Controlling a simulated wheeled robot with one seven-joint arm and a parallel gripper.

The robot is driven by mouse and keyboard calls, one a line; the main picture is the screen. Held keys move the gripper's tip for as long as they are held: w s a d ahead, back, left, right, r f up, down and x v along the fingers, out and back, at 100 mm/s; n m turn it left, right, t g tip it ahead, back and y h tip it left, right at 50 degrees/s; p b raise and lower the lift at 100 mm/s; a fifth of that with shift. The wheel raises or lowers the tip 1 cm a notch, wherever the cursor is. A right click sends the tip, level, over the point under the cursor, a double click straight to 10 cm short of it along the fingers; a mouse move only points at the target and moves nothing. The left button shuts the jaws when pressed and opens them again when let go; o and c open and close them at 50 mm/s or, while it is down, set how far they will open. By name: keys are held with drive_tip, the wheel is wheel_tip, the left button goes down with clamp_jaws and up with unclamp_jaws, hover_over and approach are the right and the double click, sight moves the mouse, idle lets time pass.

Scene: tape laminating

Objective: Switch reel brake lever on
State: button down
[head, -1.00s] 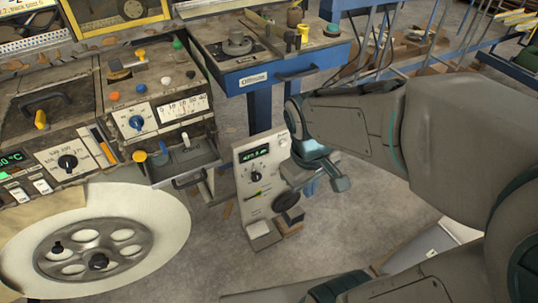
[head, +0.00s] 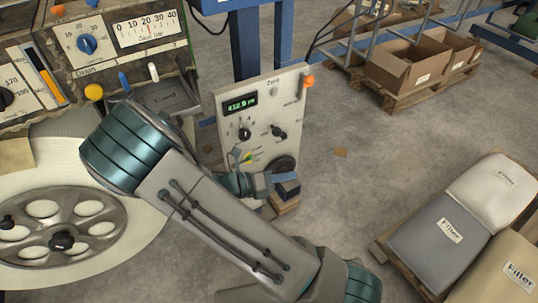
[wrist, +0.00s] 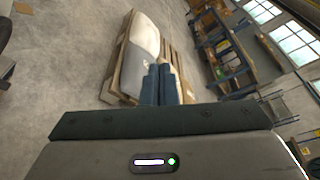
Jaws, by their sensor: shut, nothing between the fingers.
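No label that I can read says reel brake, so I cannot tell which lever it is. Candidates are the blue lever (head: 124,81) and white lever (head: 153,72) on the left console, the small green-yellow lever (head: 246,157) on the grey cabinet (head: 257,110), and the orange-tipped lever (head: 308,81) at its upper right edge. My gripper (head: 285,179) is low in front of the cabinet, its fingers pointing right. In the wrist view the blue fingers (wrist: 160,84) are together and empty. My arm hides part of the console and the cabinet's lower left.
A large white reel (head: 62,235) lies at the lower left. A yellow knob (head: 94,92) sits on the console. Filler bags (head: 445,230) lie on a pallet at the right, also in the wrist view (wrist: 140,55).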

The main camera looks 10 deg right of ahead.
drive_tip(key=w+a+f+n+t+b, duration=0.6)
drive_tip(key=a+f+n+t, duration=0.2)
drive_tip(key=n+t, duration=0.6)
drive_tip(key=a+n, duration=0.2)
drive_tip(key=n, duration=0.1)
drive_tip(key=shift+w+f+t+b, duration=0.3)
drive_tip(key=shift+f+b, duration=0.1)
drive_tip(key=b, duration=0.5)
approach(279, 133)
drive_tip(key=w+d+r, duration=0.1)
drive_tip(key=w+d, duration=0.2)
drive_tip(key=w, duration=0.2)
drive_tip(key=shift+s+r, duration=0.1)
drive_tip(key=shift+r, duration=0.2)
drive_tip(key=shift+r+p, duration=0.25)
drive_tip(key=shift+p, duration=0.45)
